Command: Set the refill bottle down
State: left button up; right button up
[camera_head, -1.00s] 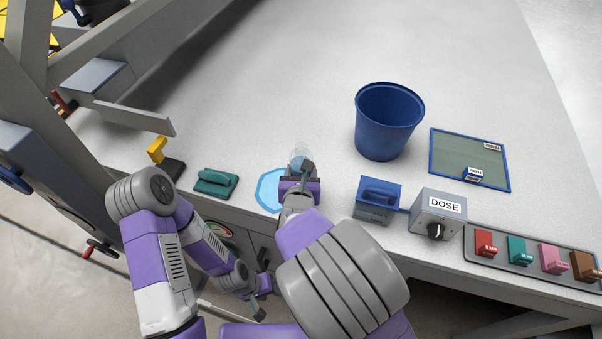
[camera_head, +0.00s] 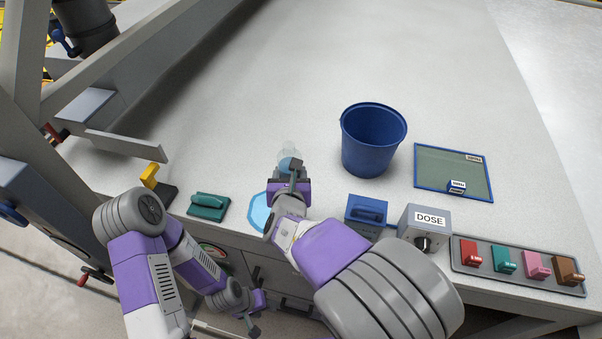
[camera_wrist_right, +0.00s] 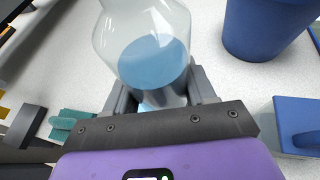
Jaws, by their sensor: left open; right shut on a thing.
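The refill bottle (camera_head: 289,158) is clear with blue liquid inside. It also shows in the right wrist view (camera_wrist_right: 150,60), standing between the fingers. My right gripper (camera_head: 290,180) is shut on it, above or just beyond the light blue patch (camera_head: 259,212) near the bench's front edge. The bottle looks roughly upright; I cannot tell whether its base touches the bench. The gripper hides its lower part in the head view. My left gripper (camera_head: 254,318) is open and empty, low in front of the bench.
A blue bucket (camera_head: 372,160) stands right of the bottle. A blue caddy (camera_head: 366,214), a DOSE box (camera_head: 424,226) and a tray of coloured blocks (camera_head: 519,283) line the front right. A green-handled tool (camera_head: 208,207) lies left. Bench beyond the bottle is clear.

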jog(key=shift+w+d+r, duration=0.1)
jog(key=shift+w+d, duration=0.05)
jog(key=shift+d, duration=0.2)
jog(key=w+d+y+p, duration=0.1)
jog(key=w+d+p, duration=0.2)
jog(key=d, duration=1.3)
jog(key=shift+w+r+n+p, duration=0.35)
jog(key=shift+w+n+p, duration=0.05)
jog(key=shift+w, duration=0.6)
